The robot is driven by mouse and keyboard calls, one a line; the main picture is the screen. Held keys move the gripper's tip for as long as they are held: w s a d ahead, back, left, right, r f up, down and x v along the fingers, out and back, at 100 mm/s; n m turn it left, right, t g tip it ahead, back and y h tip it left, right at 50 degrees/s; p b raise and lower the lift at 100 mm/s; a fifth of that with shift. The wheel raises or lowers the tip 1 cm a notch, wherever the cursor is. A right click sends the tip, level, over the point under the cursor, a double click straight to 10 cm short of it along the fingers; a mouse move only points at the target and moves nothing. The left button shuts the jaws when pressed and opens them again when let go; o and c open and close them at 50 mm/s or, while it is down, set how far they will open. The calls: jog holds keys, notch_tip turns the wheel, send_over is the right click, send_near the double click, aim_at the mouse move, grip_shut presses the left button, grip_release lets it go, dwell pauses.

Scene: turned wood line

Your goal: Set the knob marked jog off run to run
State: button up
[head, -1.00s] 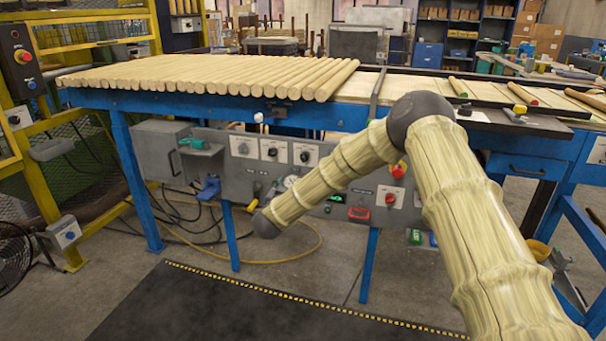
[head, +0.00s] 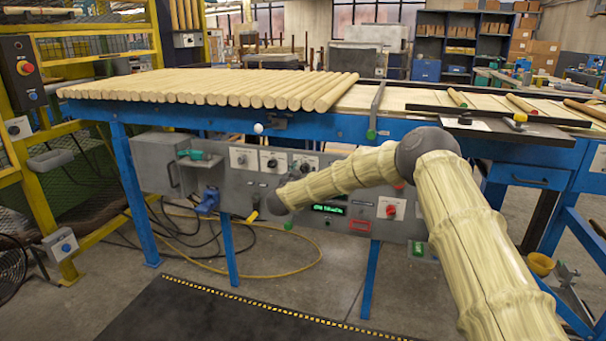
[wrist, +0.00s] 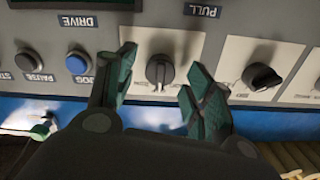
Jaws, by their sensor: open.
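In the wrist view a black rotary knob (wrist: 160,72) on a pale plate stands between the two fingers of my gripper (wrist: 158,95). Its ridge runs about up and down in that picture. The fingers are open, one on each side, with gaps to the knob. The small print on its plate is too blurred to read, so I cannot confirm the jog off run marking. A second black knob (wrist: 262,78), its ridge tilted, is to the right.
Left of the gripper in the wrist view are a blue button (wrist: 79,63) and a dark button (wrist: 29,61). In the head view the panel (head: 225,180) hangs under the blue table, with a red switch (head: 391,210), a green display (head: 328,209) and dowels (head: 215,85) above.

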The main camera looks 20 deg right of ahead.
jog(key=shift+w+d, duration=0.2)
jog(key=shift+w, duration=0.15)
jog(key=c, duration=1)
jog(key=shift+m, duration=0.3)
jog(key=m, duration=0.3)
jog(key=shift+f+m+b, duration=0.1)
jog(key=shift+m+b, duration=0.2)
jog(key=shift+m, duration=0.1)
jog(key=shift+m+b, duration=0.6)
jog(key=shift+m, duration=1.6)
jog(key=shift+c, duration=0.2)
